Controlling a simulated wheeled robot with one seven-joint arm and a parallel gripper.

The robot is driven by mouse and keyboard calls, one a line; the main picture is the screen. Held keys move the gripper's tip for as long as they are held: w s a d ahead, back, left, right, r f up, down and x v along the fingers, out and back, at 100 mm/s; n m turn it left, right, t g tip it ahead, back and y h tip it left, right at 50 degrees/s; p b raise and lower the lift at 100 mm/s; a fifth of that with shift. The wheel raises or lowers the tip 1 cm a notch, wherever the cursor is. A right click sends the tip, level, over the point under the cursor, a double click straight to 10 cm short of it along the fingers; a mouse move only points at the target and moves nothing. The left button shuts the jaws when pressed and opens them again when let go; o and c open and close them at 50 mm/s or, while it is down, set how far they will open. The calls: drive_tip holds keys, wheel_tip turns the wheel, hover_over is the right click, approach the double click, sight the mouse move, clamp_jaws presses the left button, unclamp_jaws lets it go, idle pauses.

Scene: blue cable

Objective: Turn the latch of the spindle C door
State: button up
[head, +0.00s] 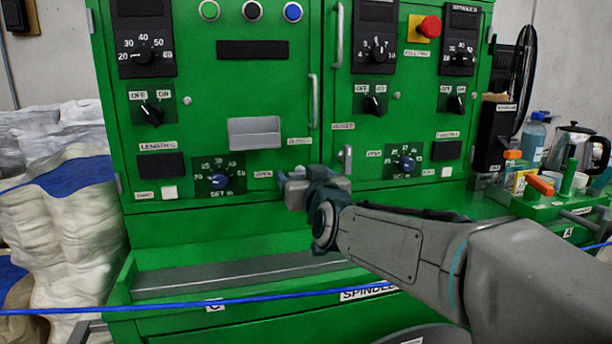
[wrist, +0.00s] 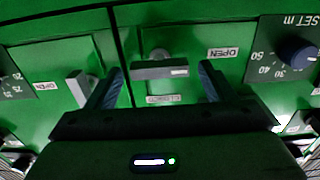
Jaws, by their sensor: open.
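My gripper (head: 292,180) is at the lower right corner of the left green door (head: 205,120) in the head view. In the wrist view, which is upside down, its two fingers (wrist: 161,69) are open. A grey latch bar (wrist: 152,72) lies crosswise between them, with gaps on both sides. An OPEN label (wrist: 222,53) and a CLOSED label (wrist: 163,99) are beside this latch. In the head view my gripper hides most of the latch. A C plate (head: 213,306) sits on the base below this door. A second latch (head: 347,158), on the right door, stands upright.
The second latch also shows close to one finger in the wrist view (wrist: 79,90). Dials (head: 220,181) and switches stick out of the doors. A ledge (head: 230,275) and a blue cable (head: 190,305) run below.

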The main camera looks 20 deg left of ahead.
drive_tip(key=shift+w+a, duration=0.2)
drive_tip(key=shift+w, duration=0.05)
drive_tip(key=c, duration=1)
drive_tip(key=shift+f, duration=0.1)
drive_tip(key=shift+w+d+f+m+b, duration=0.1)
drive_tip(key=shift+m+b, duration=2.15)
drive_tip(key=shift+m, duration=2.25)
drive_tip(key=shift+w+d+f+m+b, duration=0.1)
drive_tip(key=shift+m+b, duration=2.15)
drive_tip(key=shift+m, duration=2.25)
